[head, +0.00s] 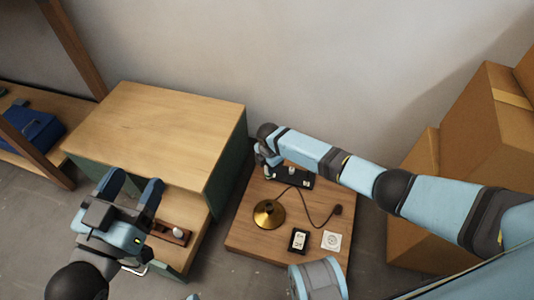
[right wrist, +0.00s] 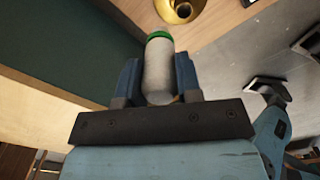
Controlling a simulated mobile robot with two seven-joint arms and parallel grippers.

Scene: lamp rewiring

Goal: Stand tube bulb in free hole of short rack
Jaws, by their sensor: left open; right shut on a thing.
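My right gripper (right wrist: 158,68) is shut on the tube bulb (right wrist: 158,75), a pale grey cylinder with a green end, in the right wrist view. In the head view this gripper (head: 263,154) is at the back left of the low table, beside a dark rack (head: 300,181) with a small white piece on it; my arm partly hides both. The bulb cannot be made out there. A brown rack (head: 160,228) with a white bulb (head: 178,232) sits on the cabinet's lower ledge. Which rack is the short one I cannot tell. My left gripper (head: 133,186) is open and empty above the ledge.
The low table (head: 240,238) holds a brass lamp base (head: 269,213) with a cord, a black box (head: 299,239) and a white square plate (head: 332,241). The wooden cabinet (head: 160,125) stands close on its left. Cardboard boxes (head: 470,150) stand at the right.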

